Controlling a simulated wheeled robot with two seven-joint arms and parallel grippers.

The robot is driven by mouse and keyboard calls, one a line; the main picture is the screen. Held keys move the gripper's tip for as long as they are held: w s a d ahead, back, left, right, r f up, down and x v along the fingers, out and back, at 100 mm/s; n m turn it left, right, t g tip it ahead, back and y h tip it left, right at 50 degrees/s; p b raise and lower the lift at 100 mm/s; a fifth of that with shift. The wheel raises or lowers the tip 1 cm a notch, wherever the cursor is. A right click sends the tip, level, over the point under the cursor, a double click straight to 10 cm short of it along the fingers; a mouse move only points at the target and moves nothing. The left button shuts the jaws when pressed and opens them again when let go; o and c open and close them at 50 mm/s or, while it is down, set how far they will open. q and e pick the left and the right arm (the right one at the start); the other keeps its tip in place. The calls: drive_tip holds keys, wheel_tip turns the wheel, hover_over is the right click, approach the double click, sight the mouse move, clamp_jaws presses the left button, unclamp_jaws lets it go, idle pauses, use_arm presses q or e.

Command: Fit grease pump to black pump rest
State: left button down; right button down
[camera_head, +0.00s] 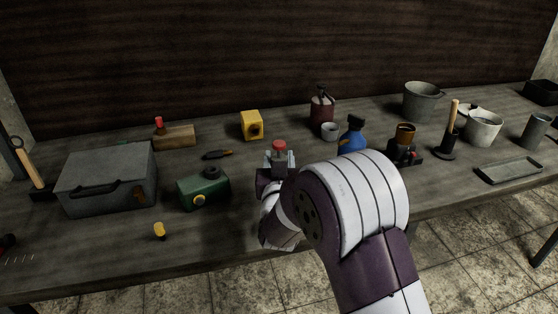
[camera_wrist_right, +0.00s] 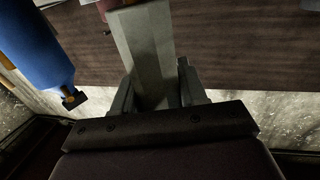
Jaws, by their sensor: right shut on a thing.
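My right gripper (camera_head: 277,163) is shut on a grey thing with a red top (camera_head: 279,147), held upright above the middle of the table; it may be the grease pump. In the right wrist view a pale grey block (camera_wrist_right: 146,55) stands between the fingers of the right gripper (camera_wrist_right: 158,95). A black stand (camera_head: 405,157) with a brown cup in its top sits right of my arm. I cannot tell whether it is the black pump rest. My left gripper is not in view.
A blue bottle (camera_head: 352,135) stands just behind my right arm; it also shows in the wrist view (camera_wrist_right: 35,45). A dark red can (camera_head: 321,110) is farther back. A green box (camera_head: 204,189) and a grey case (camera_head: 108,178) stand left. A tray (camera_head: 508,171) lies right.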

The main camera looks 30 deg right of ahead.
drive_tip(key=shift+f+b, duration=0.8)
drive_tip(key=shift+f, duration=0.05)
drive_tip(key=c, duration=0.5)
unclamp_jaws()
drive_tip(key=shift+c, duration=0.2)
drive_tip(key=shift+s, duration=0.1)
drive_tip(key=p+v, duration=0.1)
drive_tip(key=v, duration=1.1)
drive_tip(key=shift+s+a, duration=0.2)
